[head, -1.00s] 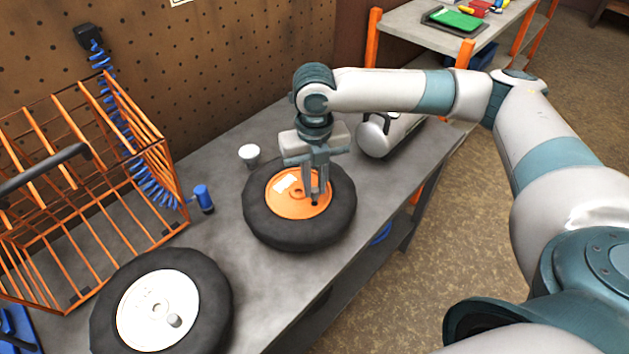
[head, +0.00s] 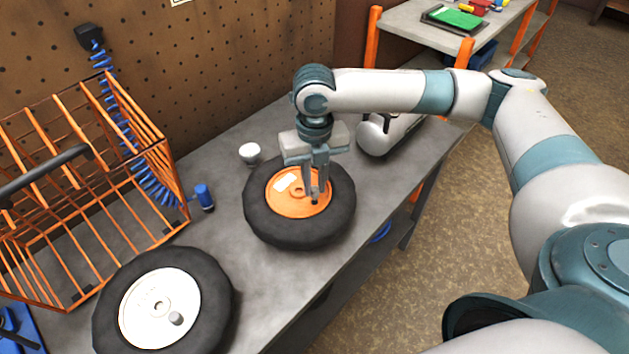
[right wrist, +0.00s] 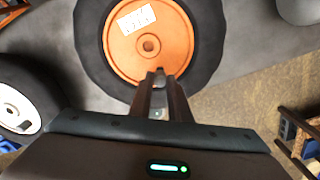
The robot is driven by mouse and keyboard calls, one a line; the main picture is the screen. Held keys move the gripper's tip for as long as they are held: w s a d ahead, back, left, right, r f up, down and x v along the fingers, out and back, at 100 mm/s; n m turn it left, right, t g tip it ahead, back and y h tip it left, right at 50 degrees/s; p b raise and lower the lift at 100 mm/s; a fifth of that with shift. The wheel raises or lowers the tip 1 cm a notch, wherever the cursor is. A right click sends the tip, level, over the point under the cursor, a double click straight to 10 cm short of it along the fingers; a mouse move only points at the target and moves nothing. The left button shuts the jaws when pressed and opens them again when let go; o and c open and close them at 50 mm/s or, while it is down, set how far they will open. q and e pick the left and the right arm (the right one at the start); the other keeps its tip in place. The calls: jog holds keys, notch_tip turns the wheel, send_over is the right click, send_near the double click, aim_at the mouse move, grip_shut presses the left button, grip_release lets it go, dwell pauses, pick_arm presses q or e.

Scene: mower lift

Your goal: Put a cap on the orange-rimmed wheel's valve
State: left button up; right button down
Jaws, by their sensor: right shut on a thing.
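The orange-rimmed wheel (head: 283,207) lies flat on the grey bench, with a white label on its rim. It also shows in the right wrist view (right wrist: 120,55). My right gripper (head: 317,196) points down over the near right part of the orange rim. Its fingers are shut on a small dark piece (head: 315,202) at the valve's place. The fingers hide most of it, so I cannot tell cap from valve stem. In the right wrist view the fingertips (right wrist: 158,78) meet over the rim's lower edge. My left gripper is not in view.
A white-rimmed wheel (head: 140,310) lies nearer on the bench. A small white cup (head: 249,153), a blue cylinder (head: 204,196) and an orange wire basket (head: 165,170) stand around. A white and grey cylinder (head: 375,135) lies behind my gripper. The bench's right edge is close.

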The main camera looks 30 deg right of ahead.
jog(key=shift+f, duration=1.2)
dwell(0.7)
jog(key=c, duration=1.3)
grip_release()
jog(key=shift+o, duration=0.2)
jog(key=shift+r, duration=0.1)
jog(key=shift+r+p, duration=3.65)
jog(key=shift+p, duration=0.65)
jog(key=shift+s, duration=0.1)
